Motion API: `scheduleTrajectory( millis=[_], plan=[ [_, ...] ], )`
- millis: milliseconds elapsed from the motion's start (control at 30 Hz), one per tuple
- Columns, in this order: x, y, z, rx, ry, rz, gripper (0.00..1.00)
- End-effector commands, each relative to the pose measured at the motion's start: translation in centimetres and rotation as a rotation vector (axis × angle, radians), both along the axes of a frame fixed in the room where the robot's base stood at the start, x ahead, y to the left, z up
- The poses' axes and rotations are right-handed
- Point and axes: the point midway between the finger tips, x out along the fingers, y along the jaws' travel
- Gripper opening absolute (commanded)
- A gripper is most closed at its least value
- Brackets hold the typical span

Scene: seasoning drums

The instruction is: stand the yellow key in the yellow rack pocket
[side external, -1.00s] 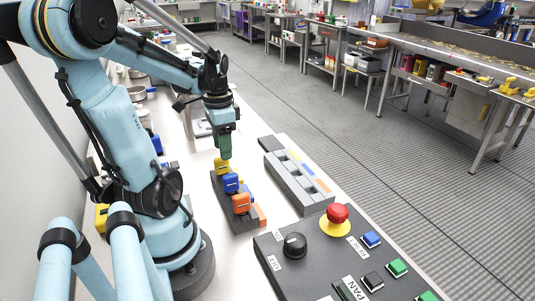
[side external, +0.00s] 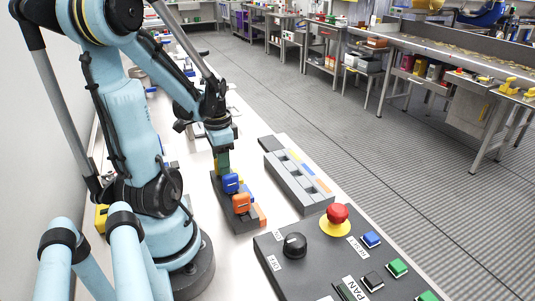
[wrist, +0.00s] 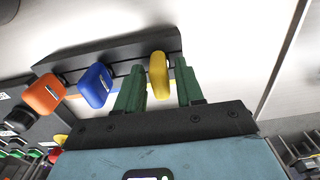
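The yellow key (wrist: 159,75) stands in a dark holder (wrist: 118,50), at the end of a row with a blue key (wrist: 95,86) and an orange key (wrist: 44,93). My gripper (wrist: 158,68) has its green fingers on either side of the yellow key, with a gap visible on the right side. In the side view my gripper (side external: 222,163) is down at the far end of the holder and mostly hides the yellow key.
The blue key (side external: 231,183) and orange key (side external: 241,203) stand close on the near side of my gripper. A control panel (side external: 330,255) with a red stop button (side external: 337,213) is in front. White table shows between holder and rack.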

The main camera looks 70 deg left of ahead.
Motion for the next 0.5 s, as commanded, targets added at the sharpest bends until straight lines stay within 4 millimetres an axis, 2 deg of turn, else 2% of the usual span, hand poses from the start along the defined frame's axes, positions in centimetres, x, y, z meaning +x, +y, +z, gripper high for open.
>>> scheduleTrajectory(
  millis=[33, 233, 500],
  plan=[
    [0.00, 0.00, 0.01, 0.000, 0.000, 0.000, 0.29],
    [0.00, 0.00, 0.02, 0.000, 0.000, 0.000, 0.00],
    [0.00, 0.00, 0.05, 0.000, 0.000, 0.000, 0.00]
  ],
)
